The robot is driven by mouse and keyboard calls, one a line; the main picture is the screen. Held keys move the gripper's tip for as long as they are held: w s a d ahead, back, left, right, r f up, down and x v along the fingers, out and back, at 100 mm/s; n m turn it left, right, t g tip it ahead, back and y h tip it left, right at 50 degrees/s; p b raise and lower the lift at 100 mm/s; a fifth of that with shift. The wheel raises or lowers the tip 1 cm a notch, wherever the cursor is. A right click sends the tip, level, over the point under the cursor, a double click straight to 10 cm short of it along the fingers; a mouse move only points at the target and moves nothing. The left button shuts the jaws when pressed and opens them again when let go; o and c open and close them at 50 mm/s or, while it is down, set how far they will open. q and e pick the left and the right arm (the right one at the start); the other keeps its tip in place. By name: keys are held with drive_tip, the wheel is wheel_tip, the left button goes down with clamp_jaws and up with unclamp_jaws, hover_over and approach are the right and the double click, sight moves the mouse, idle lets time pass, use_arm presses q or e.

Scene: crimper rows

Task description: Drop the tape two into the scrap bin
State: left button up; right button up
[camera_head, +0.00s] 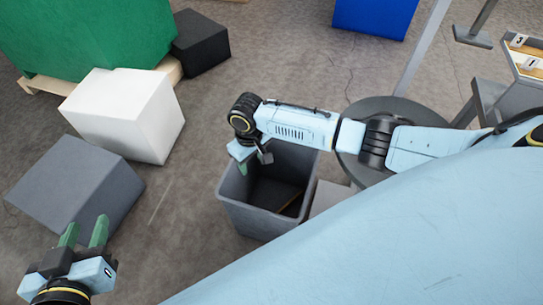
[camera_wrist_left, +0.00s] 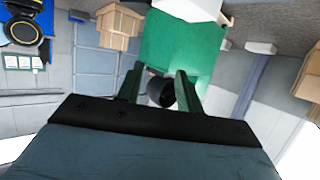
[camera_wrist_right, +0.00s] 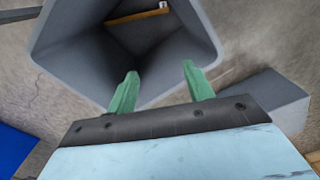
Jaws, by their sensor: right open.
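The grey scrap bin (camera_head: 228,212) stands open on the floor in the middle of the head view. My right gripper (camera_head: 243,160) is over its left far side, pointing down. In the right wrist view its green fingers (camera_wrist_right: 158,85) are apart with nothing between them, over the bin's mouth (camera_wrist_right: 205,50). A thin brown strip with a white end (camera_wrist_right: 137,15) lies inside the bin; I cannot tell whether it is tape two. My left gripper (camera_head: 84,234) is open at the lower left, away from the bin; its fingers also show apart in the left wrist view (camera_wrist_left: 158,88).
A grey box (camera_head: 75,185), a white box (camera_head: 125,115) and a black box (camera_head: 201,42) stand at the left. A green block (camera_head: 90,30) on a pallet is behind them. A blue box (camera_head: 375,15) is at the back. A board with labels 3 and 1 (camera_head: 527,58) is at the right.

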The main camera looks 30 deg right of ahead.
use_arm(q)
drive_tip(key=s+a+f+g+y+p, duration=0.3)
drive_tip(key=s+a+f+g+p, duration=0.2)
drive_tip(key=s+f+g, duration=0.5)
drive_tip(key=shift+s+a+f+n, duration=0.3)
drive_tip(key=shift+s+a+f, duration=0.4)
drive_tip(key=shift+f, duration=0.85)
use_arm(e)
wheel_tip(320, 180, up, 10)
drive_tip(key=shift+r, duration=0.15)
use_arm(q)
drive_tip(key=shift+w+a, duration=0.1)
